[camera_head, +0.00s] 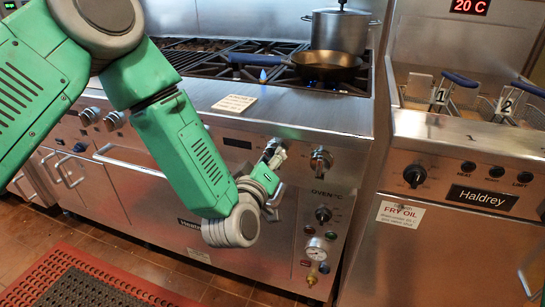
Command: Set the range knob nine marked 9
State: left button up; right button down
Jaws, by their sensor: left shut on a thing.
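My left gripper (274,158) is at the front panel of the steel range (300,112), at the end of my green arm. It is shut on a range knob, which the fingers mostly hide. Any number by this knob and the way it points cannot be read. Another range knob (321,159) sits bare just to the right on the same panel. Two more range knobs (88,116) (114,120) show at the left beyond my arm. My right gripper is not in view.
A dark pan (326,65) with a blue handle sits on a burner, with a lidded steel pot (341,30) behind it. A blue flame shows beside the pan. An oven knob (323,214) and gauge (317,248) are below right. A fryer (470,150) stands at the right.

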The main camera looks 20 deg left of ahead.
pick_arm(q)
jog(key=o, duration=1.2)
jog(key=shift+f, duration=0.15)
jog(key=shift+c, duration=0.2)
jog(key=shift+s, duration=0.1)
jog(key=s, duration=1.1)
jog(key=shift+s+a, duration=0.25)
jog(key=shift+s, duration=0.1)
jog(key=shift+f, duration=0.15)
jog(key=s+a+f+m+g+h+p, duration=0.1)
jog(key=s+a+f+m+g+p, duration=0.15)
jog(key=s+f+g, duration=0.45)
jog(key=s+a+f+m+g+p, duration=0.1)
jog(key=s+f+m+g, duration=0.25)
jog(key=f, duration=0.65)
jog(key=s+a+f+m+g, duration=0.1)
jog(key=s+a+f+g, duration=0.1)
jog(key=s, duration=0.2)
jog(key=s+a+f+m+g+y, duration=0.1)
jog(key=s+a+f+g, duration=0.1)
jog(key=s, duration=0.3)
jog(key=s+a+f+m+g+p, duration=0.1)
jog(key=s+a+f+g, duration=0.1)
jog(key=s, duration=0.3)
jog(key=shift+s+a+g+y, duration=0.25)
jog(key=shift+a+g, duration=0.2)
jog(key=shift+a, duration=0.4)
